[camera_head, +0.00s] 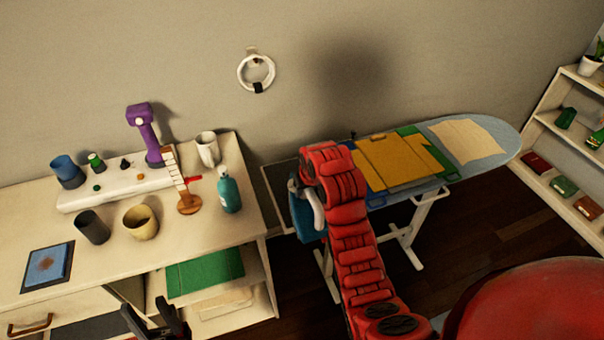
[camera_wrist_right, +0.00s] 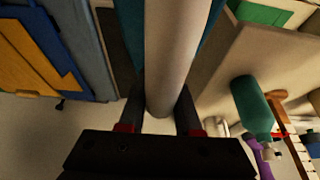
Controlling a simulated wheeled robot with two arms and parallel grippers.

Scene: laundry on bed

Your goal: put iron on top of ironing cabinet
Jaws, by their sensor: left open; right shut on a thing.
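The blue iron (camera_head: 304,222) with its pale handle is held upright at the end of my red right arm, in the gap between the cabinet and the ironing board. In the right wrist view, my right gripper (camera_wrist_right: 160,115) is shut on the iron's thick pale handle (camera_wrist_right: 176,45), with the blue body partly showing behind. The arm hides part of the iron in the head view. The pale cabinet (camera_head: 95,258) stands at the left with things on its top. My left gripper (camera_head: 156,322) is open and empty, low in front of the cabinet.
A purple device (camera_head: 146,135), a teal bottle (camera_head: 229,192), a guitar-like ornament (camera_head: 188,203) and several cups crowd the cabinet top; its front middle is freer. The ironing board (camera_head: 487,131) carries folded cloths (camera_head: 398,160). A shelf (camera_head: 545,120) stands at the right.

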